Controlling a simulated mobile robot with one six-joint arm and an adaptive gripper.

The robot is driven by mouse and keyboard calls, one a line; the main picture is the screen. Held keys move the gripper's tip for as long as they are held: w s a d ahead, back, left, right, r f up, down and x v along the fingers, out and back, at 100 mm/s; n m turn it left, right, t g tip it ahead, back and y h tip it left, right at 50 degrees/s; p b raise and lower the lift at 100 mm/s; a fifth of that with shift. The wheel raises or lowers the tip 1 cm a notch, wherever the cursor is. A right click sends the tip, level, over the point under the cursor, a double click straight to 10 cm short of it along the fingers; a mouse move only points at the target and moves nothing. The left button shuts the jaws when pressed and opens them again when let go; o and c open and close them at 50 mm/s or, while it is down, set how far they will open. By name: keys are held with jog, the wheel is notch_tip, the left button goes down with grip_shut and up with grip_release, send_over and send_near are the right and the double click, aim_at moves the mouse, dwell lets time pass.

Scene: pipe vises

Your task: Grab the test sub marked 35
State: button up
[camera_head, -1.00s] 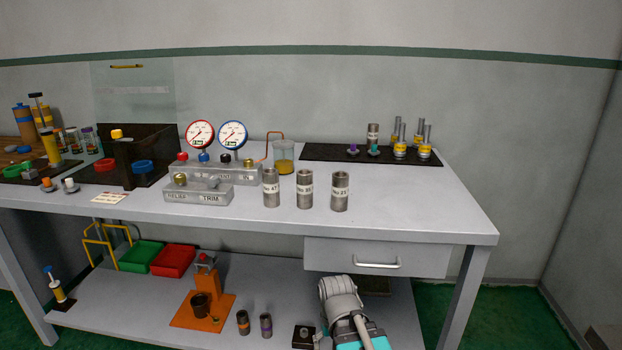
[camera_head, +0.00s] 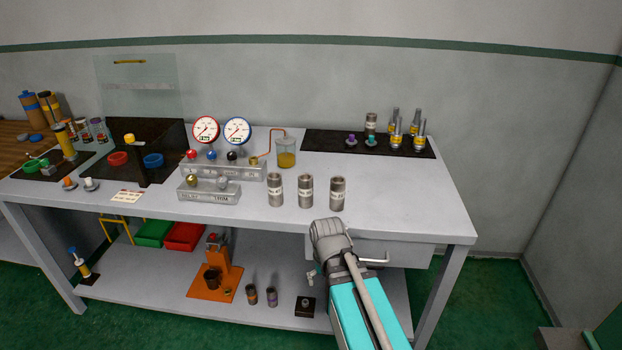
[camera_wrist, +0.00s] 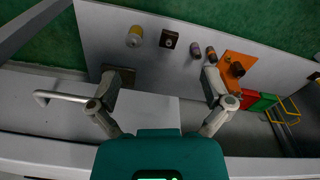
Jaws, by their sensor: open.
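Three grey metal subs with white labels stand upright in a row on the bench top: a left one (camera_head: 275,190), a middle one (camera_head: 305,191) and a right one (camera_head: 337,194). A similar labelled sub (camera_head: 370,124) stands on the black mat at the back right. The numbers are too small to read surely, so I cannot tell which is marked 35. My gripper (camera_head: 313,274) is in front of the bench, below the top's front edge, mostly hidden behind my wrist. In the wrist view my gripper (camera_wrist: 160,86) is open and empty, pointing down towards the lower shelf.
The bench top (camera_head: 400,195) is clear to the right of the row. A metal manifold block (camera_head: 208,191), gauges (camera_head: 237,131) and a beaker (camera_head: 286,153) stand left and behind. A drawer with a handle (camera_head: 374,261) is beside my arm. An orange stand (camera_head: 215,284) is on the lower shelf.

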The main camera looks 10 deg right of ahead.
jog(key=w+a+r+m+h+p, duration=0.1)
jog(key=w+r+h+p, duration=0.15)
jog(key=r+p, duration=0.2)
jog(key=w+r+m+h+p, duration=0.1)
jog(key=w+r+m+p, duration=0.1)
jog(key=w+r+p, duration=0.3)
jog(key=w+a+r+m+t+h, duration=0.6)
jog(key=w+a+r+m+h, duration=0.2)
jog(key=w+a+r, duration=0.2)
notch_tip(320, 180, up, 2)
jog(key=w+b, duration=0.1)
jog(key=w, duration=0.1)
jog(key=shift+w+a+m, duration=0.3)
jog(key=shift+a+m, duration=0.1)
jog(key=b, duration=0.3)
send_over(306, 191)
jog(key=a, duration=0.4)
notch_tip(306, 191, down, 3)
jog(key=shift+s+d+f, duration=0.1)
jog(key=shift+s+f, duration=0.05)
jog(key=shift+f, duration=0.05)
